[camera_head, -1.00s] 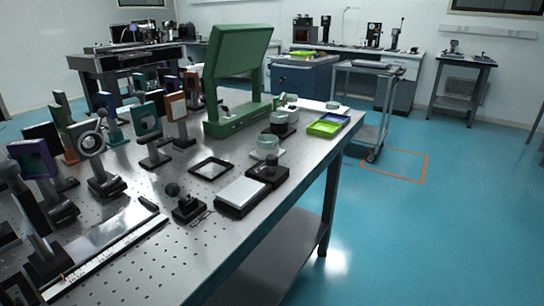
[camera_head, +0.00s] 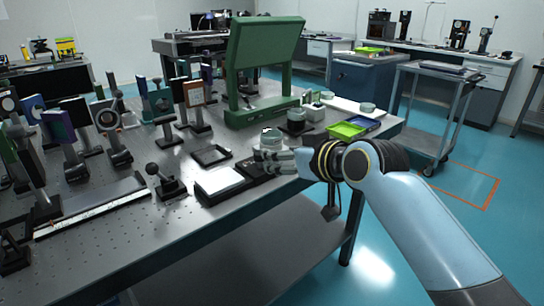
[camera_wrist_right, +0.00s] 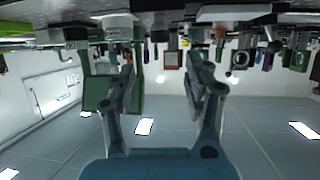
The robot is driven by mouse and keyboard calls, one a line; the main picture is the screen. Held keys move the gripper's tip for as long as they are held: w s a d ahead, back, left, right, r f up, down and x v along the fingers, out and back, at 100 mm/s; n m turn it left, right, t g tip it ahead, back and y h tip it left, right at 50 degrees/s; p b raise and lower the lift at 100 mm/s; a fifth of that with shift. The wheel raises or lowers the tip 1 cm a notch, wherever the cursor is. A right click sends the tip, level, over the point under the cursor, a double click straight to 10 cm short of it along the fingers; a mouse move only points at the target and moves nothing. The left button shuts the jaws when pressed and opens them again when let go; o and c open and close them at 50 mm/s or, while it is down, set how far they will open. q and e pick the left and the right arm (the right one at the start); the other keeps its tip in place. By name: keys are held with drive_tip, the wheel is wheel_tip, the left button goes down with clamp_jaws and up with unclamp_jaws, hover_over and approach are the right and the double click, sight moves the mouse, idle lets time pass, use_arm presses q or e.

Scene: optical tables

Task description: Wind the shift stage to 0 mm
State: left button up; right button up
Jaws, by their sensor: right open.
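I cannot tell for certain which device is the shift stage, and no readout is legible. A low black unit with a pale flat plate (camera_head: 219,181) lies near the table's front edge. A round pale-green-topped part (camera_head: 270,138) shows behind my right gripper. My right gripper (camera_head: 277,161) is beside and partly over the black unit's right end, hiding part of it. In the right wrist view, which is upside down, the fingers (camera_wrist_right: 160,78) are apart with nothing between them. A black ball-topped knob on a base (camera_head: 165,182) stands left of the plate. My left gripper is not in view.
Mounted optics crowd the left of the perforated table (camera_head: 110,232). A green stand (camera_head: 262,70) rises behind. A yellow-green tray (camera_head: 346,130) lies to the right. A long scaled rail (camera_head: 92,211) lies at front left. A cart (camera_head: 462,80) stands beyond the table.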

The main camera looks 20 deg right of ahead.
sight(260, 154)
drive_tip(key=b+x, duration=0.1)
drive_tip(key=x, duration=0.9)
drive_tip(key=shift+w+f, duration=0.2)
drive_tip(key=shift+w, duration=0.1)
drive_tip(key=shift+c, duration=0.4)
clamp_jaws()
